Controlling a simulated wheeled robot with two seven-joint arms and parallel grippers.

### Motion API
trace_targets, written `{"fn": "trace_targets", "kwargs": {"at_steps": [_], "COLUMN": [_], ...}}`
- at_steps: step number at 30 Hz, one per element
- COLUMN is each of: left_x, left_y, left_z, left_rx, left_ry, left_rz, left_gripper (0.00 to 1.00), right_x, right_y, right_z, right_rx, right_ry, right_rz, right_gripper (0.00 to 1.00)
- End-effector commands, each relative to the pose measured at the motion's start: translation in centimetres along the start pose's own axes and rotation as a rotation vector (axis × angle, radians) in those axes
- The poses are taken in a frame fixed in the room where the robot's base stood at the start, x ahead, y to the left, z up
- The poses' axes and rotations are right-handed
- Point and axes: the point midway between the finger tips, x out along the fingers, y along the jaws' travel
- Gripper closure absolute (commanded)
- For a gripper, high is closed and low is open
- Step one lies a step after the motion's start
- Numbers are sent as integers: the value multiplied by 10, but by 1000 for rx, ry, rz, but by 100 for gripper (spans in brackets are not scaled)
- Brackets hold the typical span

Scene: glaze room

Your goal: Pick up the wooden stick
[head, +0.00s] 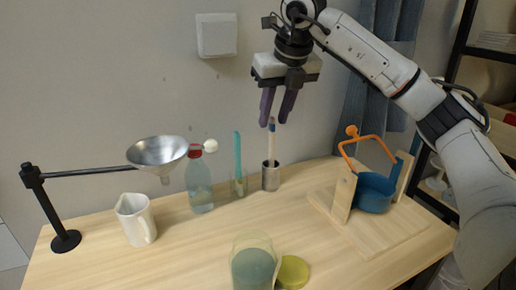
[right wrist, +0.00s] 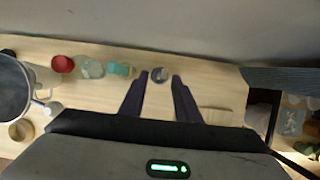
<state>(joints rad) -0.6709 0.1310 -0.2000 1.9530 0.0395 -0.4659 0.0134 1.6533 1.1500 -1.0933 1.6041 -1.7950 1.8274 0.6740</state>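The wooden stick (head: 271,142) stands upright in a small metal cup (head: 271,179) at the back of the table. It is pale with a blue band near its top. My right gripper (head: 274,121) points down just above the stick, with its two purple fingers apart and nothing held. In the right wrist view the stick and cup (right wrist: 160,74) show end-on between the tips of the open right gripper (right wrist: 160,76). Whether the stick's tip reaches between the fingers is hard to tell. My left gripper is not in view.
Left of the cup stand a teal upright item (head: 238,160), a red-capped bottle (head: 199,185), a metal funnel (head: 157,152) on a black stand and a white pitcher (head: 135,218). Right is a wooden frame with a blue pot (head: 374,194). A clear container (head: 252,266) stands in front.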

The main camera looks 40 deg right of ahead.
Motion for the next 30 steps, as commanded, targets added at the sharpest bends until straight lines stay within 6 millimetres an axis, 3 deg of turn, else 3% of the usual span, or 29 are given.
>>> {"fn": "trace_targets", "kwargs": {"at_steps": [7,11,19,29,30], "left_x": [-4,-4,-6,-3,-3], "left_y": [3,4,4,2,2], "left_z": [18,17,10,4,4], "left_rx": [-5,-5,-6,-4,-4], "left_ry": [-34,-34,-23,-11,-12], "left_rz": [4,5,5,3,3], "left_gripper": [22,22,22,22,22], "right_x": [34,42,81,89,89], "right_y": [-1,-1,-4,-4,-4], "right_z": [0,1,7,7,7], "right_rx": [0,0,0,0,0], "right_ry": [2,1,2,-1,-1], "right_rz": [-1,0,-1,0,0], "right_gripper": [70,70,70,70,75]}}
